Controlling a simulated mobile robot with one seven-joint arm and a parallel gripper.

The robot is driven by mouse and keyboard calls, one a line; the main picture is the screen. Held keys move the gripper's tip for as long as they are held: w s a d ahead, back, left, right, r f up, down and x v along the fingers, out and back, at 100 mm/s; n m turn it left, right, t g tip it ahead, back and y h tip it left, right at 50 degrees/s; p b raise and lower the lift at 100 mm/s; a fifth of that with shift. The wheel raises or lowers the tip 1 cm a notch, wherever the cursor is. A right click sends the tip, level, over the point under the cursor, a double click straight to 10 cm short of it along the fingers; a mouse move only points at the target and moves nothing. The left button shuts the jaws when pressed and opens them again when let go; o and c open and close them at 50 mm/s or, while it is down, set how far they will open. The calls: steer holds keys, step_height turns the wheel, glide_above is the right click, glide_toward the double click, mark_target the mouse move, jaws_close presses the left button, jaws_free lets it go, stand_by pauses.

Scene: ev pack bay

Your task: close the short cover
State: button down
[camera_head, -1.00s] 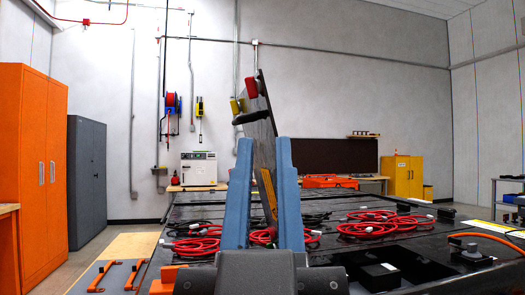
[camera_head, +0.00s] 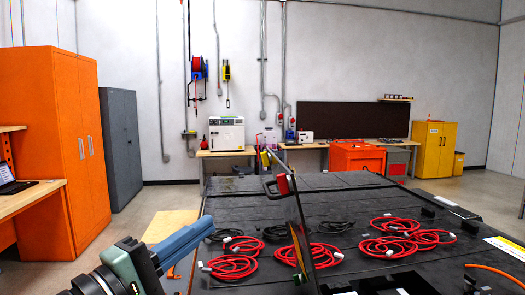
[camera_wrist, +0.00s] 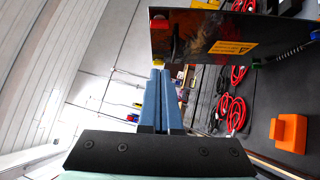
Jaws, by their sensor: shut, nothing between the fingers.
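The short cover (camera_head: 302,232) is a dark panel standing up from the pack, tilted and seen nearly edge-on in the head view. It has a black handle (camera_head: 270,188) and a red block (camera_head: 283,186) near its top. In the wrist view the cover (camera_wrist: 200,38) shows its broad face, with a yellow label (camera_wrist: 230,47). My gripper (camera_head: 207,220) is to the left of the cover in the head view, apart from it. Its blue fingers (camera_wrist: 161,74) are together and empty in the wrist view, pointing just below the cover's lower edge in the picture.
Coiled red cables (camera_head: 232,262) and dark cables (camera_head: 280,232) lie on the flat black pack top (camera_head: 330,192). An orange block (camera_wrist: 290,133) shows in the wrist view. A workbench (camera_head: 40,205) and orange cabinet (camera_head: 70,150) stand at the left. The pack's far part is clear.

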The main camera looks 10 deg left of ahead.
steer(key=s+d+r+p+x, duration=0.1)
steer(key=p+x, duration=0.5)
steer(key=x, duration=0.6)
steer(key=shift+d+r, duration=0.2)
steer(key=shift+d, duration=0.55)
steer(key=shift+r, duration=0.1)
